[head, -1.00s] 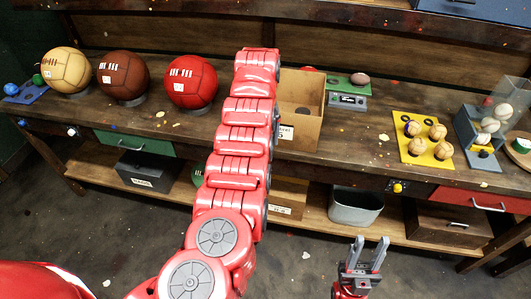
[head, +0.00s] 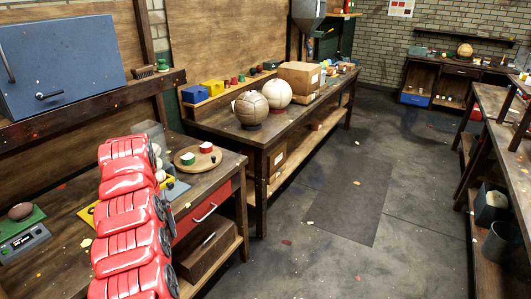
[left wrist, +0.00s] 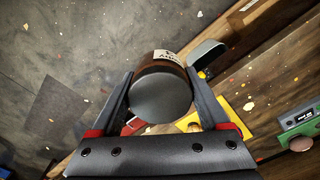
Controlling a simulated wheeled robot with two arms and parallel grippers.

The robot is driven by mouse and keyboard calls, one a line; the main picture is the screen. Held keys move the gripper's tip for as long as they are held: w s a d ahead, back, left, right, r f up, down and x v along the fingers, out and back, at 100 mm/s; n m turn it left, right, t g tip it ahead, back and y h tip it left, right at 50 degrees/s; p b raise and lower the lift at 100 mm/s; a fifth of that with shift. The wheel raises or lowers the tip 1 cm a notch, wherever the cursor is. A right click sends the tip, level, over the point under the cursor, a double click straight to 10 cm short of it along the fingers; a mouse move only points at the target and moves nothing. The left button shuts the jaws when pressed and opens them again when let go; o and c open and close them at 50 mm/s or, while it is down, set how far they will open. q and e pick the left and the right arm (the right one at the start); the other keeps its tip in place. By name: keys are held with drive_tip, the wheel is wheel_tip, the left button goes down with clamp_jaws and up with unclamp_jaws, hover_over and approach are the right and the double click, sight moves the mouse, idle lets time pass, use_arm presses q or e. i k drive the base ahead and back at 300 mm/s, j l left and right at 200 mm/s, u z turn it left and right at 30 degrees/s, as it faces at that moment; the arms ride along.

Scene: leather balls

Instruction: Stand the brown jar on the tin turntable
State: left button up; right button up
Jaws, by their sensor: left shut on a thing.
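The brown jar (left wrist: 150,65) has a pale label and a dark grey round end that faces the camera in the left wrist view. My left gripper (left wrist: 161,88) is shut on it, one finger on each side. In the head view my red left arm reaches over the near bench, and it hides the gripper and jar. The tin turntable (head: 187,168) is a round wooden disc at the bench's right end. A green tin (head: 187,159) and a red tin (head: 206,147) stand on it, with bare wood around them. My right gripper is not in view.
A grey ball rack (head: 150,130) stands behind my arm, close to the turntable. A yellow board (head: 88,214) is partly hidden by the arm. A red drawer (head: 203,208) lies below the bench top. Another bench with two large balls (head: 251,108) stands beyond.

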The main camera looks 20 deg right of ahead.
sight(204, 158)
drive_tip(key=i+l+z, duration=0.5)
drive_tip(key=i+z, duration=0.6)
drive_tip(key=i, duration=0.15)
drive_tip(key=i+l+u, duration=0.1)
drive_tip(key=i+u, duration=0.15)
drive_tip(key=i, duration=0.25)
drive_tip(key=i+l+u, duration=0.25)
drive_tip(key=i, duration=0.3)
drive_tip(key=i+l+u, duration=0.3)
drive_tip(key=i, duration=0.2)
